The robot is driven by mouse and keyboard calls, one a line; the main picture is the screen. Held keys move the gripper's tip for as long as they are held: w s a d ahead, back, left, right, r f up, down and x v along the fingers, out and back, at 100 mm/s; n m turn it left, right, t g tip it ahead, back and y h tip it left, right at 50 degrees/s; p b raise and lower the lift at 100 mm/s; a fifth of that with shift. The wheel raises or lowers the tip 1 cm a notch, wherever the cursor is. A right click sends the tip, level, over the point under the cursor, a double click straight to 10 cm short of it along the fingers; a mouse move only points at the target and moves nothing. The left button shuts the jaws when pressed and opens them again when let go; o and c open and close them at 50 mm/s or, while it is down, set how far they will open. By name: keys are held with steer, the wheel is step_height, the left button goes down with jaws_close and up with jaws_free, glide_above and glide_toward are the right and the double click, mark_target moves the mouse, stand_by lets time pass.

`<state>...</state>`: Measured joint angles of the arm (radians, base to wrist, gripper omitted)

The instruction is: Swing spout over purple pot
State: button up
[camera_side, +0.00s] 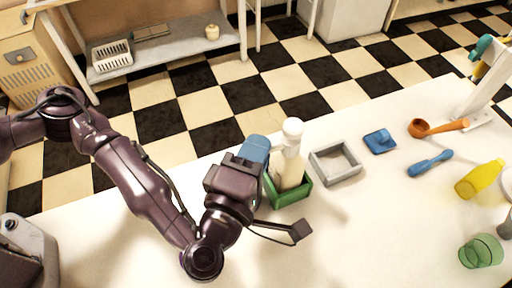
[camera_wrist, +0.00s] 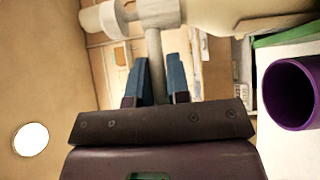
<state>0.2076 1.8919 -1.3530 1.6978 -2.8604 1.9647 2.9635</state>
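In the wrist view, a white pipe-like fitting (camera_wrist: 155,12) with a round end crosses the top, and a grey rod, probably the spout (camera_wrist: 155,45), hangs from it. My gripper's blue fingers (camera_wrist: 157,82) stand apart with the rod seen between them; I cannot tell whether they touch it. The purple pot (camera_wrist: 290,92) is at the right edge of the wrist view, right of the fingers. In the side view, my gripper (camera_side: 256,150) is beside a white upright piece (camera_side: 291,160) in a green tray (camera_side: 290,195). I cannot make out the purple pot there.
A grey tray (camera_side: 335,162), a blue block (camera_side: 380,141), an orange ladle (camera_side: 440,127), a blue brush (camera_side: 430,163), a yellow bottle (camera_side: 480,180) and a green cup (camera_side: 481,251) lie to the right.

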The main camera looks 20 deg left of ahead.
steer(key=o, duration=0.4)
steer(key=shift+c, duration=0.2)
